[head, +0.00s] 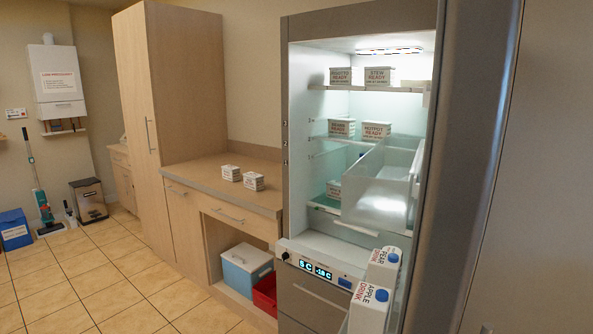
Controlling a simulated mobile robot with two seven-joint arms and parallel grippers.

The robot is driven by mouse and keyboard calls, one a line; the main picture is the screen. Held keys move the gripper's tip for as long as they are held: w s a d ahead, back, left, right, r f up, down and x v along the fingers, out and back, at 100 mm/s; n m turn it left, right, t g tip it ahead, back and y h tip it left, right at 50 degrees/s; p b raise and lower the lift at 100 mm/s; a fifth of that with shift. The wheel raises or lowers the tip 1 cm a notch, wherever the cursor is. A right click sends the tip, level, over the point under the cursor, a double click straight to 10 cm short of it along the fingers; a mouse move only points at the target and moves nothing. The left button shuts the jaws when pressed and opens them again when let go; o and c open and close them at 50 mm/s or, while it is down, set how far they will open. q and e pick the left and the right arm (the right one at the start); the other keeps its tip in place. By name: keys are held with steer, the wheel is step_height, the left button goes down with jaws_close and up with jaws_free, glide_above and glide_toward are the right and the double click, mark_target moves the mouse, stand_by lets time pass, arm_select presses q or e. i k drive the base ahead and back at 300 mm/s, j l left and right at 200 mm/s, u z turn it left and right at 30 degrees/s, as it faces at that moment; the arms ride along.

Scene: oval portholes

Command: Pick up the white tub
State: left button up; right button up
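Two small white tubs with printed labels, a left one (231,173) and a right one (254,181), stand close together on the wooden counter (205,181). More white tubs are in the open fridge: two on the top shelf (341,77) (378,77), two on the shelf below, one reading HOTPOT READY (376,129), and one lower down (334,190), partly hidden by a clear drawer. I cannot tell which one the task means. Neither of my grippers is in view.
The fridge door (465,170) stands open at the right, with apple (370,308) and pear drink cartons (384,268) in its shelf. A clear drawer (378,190) sticks out. A cool box (246,270) and red crate (265,293) sit under the counter.

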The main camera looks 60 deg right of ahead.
mark_target(231, 172)
steer(key=i+l+z, duration=0.15)
steer(key=i+z, duration=0.45)
steer(key=z, duration=0.15)
steer(key=i+z, duration=0.4)
steer(key=i+j+z, duration=0.15)
steer(key=z, duration=0.25)
steer(key=i+j+z, duration=0.15)
steer(key=i, duration=0.3)
steer(key=i+j+z, duration=0.1)
steer(key=i, duration=0.3)
steer(key=i+j+z, duration=0.15)
steer(key=i, duration=0.25)
steer(key=j, duration=0.1)
